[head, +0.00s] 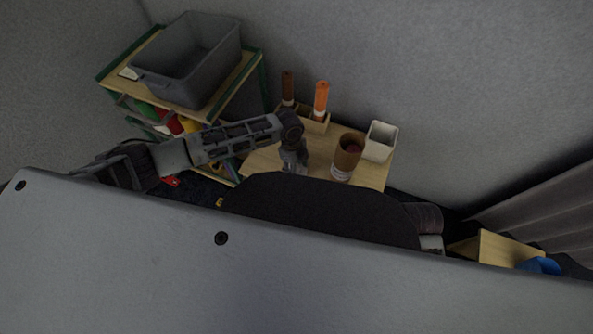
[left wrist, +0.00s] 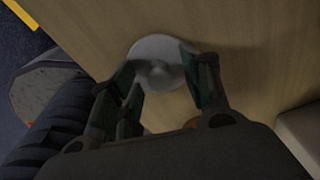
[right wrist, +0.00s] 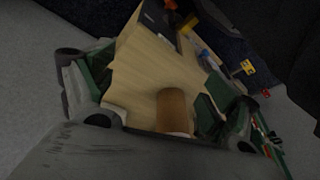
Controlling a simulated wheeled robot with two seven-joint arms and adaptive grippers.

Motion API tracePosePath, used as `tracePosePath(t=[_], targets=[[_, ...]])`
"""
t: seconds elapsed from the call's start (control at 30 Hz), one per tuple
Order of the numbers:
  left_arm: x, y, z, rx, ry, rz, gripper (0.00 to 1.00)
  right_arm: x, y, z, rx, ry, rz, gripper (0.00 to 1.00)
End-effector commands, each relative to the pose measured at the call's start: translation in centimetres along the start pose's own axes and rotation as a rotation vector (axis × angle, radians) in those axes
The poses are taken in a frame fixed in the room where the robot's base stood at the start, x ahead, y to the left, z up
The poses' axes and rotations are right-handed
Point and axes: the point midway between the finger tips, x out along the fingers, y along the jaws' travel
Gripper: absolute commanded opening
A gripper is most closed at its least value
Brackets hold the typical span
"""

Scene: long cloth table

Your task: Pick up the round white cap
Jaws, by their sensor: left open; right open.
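The round white cap (left wrist: 158,49) lies on a wooden surface in the left wrist view, with a raised middle. My left gripper (left wrist: 163,70) is open over it, with one finger on each side of the cap; I cannot tell whether they touch it. In the head view my left gripper (head: 292,160) points down at the small wooden table (head: 372,174), and the cap is hidden there. My right gripper (right wrist: 155,90) is open in its wrist view, away from the cap. It is not clearly seen in the head view.
On the small table stand a brown cup (head: 347,158), a white square container (head: 380,141) and a wooden holder (head: 314,123) with brown and orange bottles. A grey bin (head: 190,60) sits on a shelf at left. A brown cylinder (right wrist: 173,110) shows in the right wrist view.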

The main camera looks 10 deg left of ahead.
Motion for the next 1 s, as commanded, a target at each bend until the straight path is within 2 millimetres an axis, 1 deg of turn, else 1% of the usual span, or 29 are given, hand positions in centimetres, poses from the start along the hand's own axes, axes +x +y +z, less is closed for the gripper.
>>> tracePosePath(t=[0.37, 0.4, 0.7, 1.0], targets=[[-0.03, 0.01, 0.0, 0.0, 0.0, 0.0, 0.48, 0.09, 0.05, -0.13, -0.001, 0.001, 0.001, 0.88], [-0.03, 0.01, -0.01, 0.0, 0.0, 0.0, 0.46, 0.1, 0.05, -0.14, -0.001, 0.001, 0.001, 0.88], [-0.03, 0.01, 0.0, 0.0, 0.0, 0.0, 0.08, 0.12, 0.07, -0.17, -0.001, 0.002, 0.001, 0.88], [-0.05, 0.01, 0.01, 0.0, 0.0, 0.0, 0.07, 0.12, 0.04, -0.21, 0.001, 0.003, 0.0, 0.88]])
